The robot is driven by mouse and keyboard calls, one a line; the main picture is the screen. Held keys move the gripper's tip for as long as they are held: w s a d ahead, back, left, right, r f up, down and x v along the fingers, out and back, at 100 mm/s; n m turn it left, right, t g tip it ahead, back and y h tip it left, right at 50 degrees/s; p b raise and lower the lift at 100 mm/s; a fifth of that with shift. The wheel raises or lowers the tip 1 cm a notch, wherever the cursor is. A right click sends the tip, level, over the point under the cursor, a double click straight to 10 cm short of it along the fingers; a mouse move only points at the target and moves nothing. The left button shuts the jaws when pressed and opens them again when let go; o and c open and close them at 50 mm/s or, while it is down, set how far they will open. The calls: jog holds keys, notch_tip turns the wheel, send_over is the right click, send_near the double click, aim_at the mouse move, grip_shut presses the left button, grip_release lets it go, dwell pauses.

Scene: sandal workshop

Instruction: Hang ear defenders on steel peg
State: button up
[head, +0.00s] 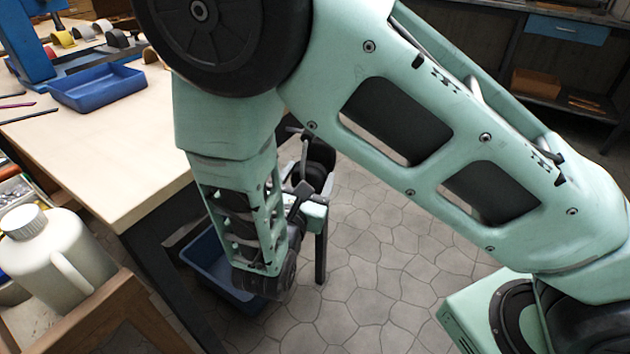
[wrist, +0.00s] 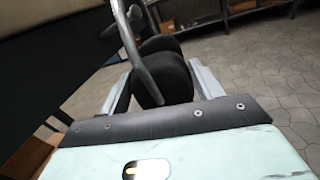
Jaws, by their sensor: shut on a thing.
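The ear defenders show as black rounded cups (wrist: 168,72) between the two grey fingers of my gripper (wrist: 162,84) in the wrist view. My gripper is shut on them. In the head view the dark cups (head: 318,163) show partly behind my arm, beside the table's right end, and my gripper (head: 312,180) is mostly hidden there. A bent grey metal rod (wrist: 134,48) crosses in front of the cups in the wrist view. I cannot tell whether it is the steel peg or part of the headband, nor whether it touches the cups.
A pale-topped workbench (head: 95,150) with a blue tray (head: 97,88) stands at left. A blue bin (head: 213,268) is on the floor below my wrist. A white jug (head: 55,255) stands front left. Stone floor (head: 385,260) is open to the right.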

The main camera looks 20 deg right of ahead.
aim_at(294, 178)
jog(key=shift+w+a, duration=0.6)
jog(key=shift+w, duration=0.2)
jog(key=shift+w+a+f, duration=0.35)
jog(key=shift+w+f, duration=0.1)
jog(key=shift+f, duration=0.05)
jog(key=o, duration=1.2)
